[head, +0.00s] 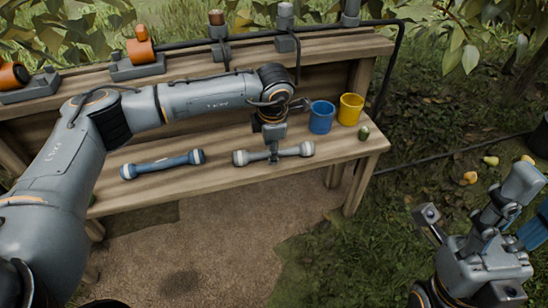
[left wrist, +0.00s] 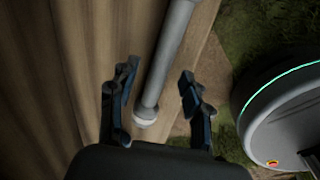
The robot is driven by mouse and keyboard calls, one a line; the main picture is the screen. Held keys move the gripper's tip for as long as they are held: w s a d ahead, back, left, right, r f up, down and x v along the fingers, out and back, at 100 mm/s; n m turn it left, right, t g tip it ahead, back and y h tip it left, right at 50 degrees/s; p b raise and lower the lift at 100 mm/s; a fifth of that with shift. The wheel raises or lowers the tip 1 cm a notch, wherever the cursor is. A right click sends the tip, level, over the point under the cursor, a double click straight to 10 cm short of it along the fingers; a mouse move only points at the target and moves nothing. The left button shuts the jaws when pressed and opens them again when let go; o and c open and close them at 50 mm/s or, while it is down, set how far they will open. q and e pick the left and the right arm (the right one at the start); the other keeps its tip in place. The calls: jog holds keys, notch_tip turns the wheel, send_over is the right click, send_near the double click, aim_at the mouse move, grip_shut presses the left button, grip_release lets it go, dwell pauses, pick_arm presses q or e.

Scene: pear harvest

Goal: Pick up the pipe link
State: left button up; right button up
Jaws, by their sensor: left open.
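A grey pipe link (head: 296,151) with thicker ends lies on the wooden bench. It also shows in the left wrist view (left wrist: 165,65), running between the fingers with its near end below. My left gripper (head: 274,153) points down over the grey link, near its middle. In the left wrist view the gripper (left wrist: 160,92) is open, one finger on each side of the link, with gaps visible. A blue pipe link (head: 163,164) lies on the bench to the left. My right gripper (head: 474,208) is open and empty over the grass, away from the bench.
A blue cup (head: 321,118) and a yellow cup (head: 351,109) stand at the bench's right end, beside a small green fruit (head: 364,133). Pipe fittings (head: 141,46) line the raised back shelf (head: 190,66). The bench front between the links is clear.

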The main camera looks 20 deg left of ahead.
pick_arm(q)
jog(key=shift+w+f, duration=0.2)
jog(key=shift+f, duration=0.7)
jog(key=shift+c, duration=0.4)
grip_shut()
jog(key=shift+r, duration=0.2)
